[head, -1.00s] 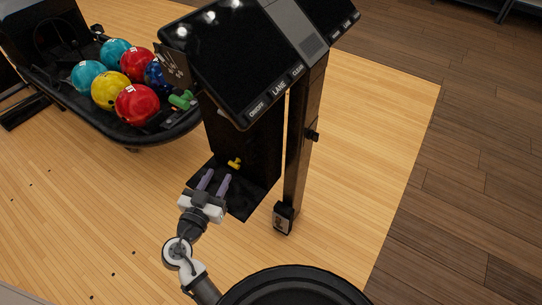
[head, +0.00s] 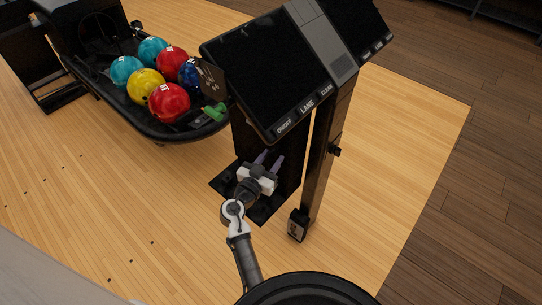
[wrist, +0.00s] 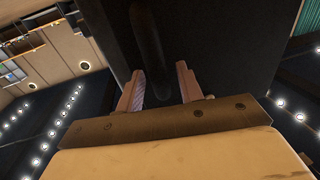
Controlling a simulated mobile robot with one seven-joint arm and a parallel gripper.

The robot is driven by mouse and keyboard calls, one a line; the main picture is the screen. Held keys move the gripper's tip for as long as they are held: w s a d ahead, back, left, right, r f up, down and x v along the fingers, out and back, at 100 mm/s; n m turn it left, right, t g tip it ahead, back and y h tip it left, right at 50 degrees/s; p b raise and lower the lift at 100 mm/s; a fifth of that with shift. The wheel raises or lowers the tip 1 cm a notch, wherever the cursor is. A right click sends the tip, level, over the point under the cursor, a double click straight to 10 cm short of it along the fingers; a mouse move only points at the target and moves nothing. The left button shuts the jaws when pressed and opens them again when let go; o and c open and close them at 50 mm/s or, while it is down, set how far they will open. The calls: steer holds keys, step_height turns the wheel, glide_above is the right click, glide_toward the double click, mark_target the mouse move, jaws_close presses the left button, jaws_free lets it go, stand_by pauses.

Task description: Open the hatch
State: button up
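The black front of the console cabinet (head: 264,145) stands under the scoring screens. I cannot make out a clear hatch outline on it. My gripper (head: 269,160) is in front of this cabinet, low down, with its two purple-grey fingers pointing at it. In the wrist view my gripper (wrist: 160,88) is open, its fingers apart. A dark rounded bar (wrist: 148,40) runs down a dark panel (wrist: 195,30) ahead and lines up with the gap between the fingers. Whether the fingers touch anything is unclear. The small yellow piece seen earlier at the cabinet is hidden.
A ball return (head: 165,125) with several coloured balls stands at the left. A green object (head: 214,112) sits at its right end. A slim black post (head: 318,165) rises beside the cabinet on the right. Tilted screens (head: 265,70) overhang the cabinet. Wooden floor (head: 110,215) is clear at left.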

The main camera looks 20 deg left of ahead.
steer(key=shift+w, duration=0.2)
jaws_close()
stand_by(0.3)
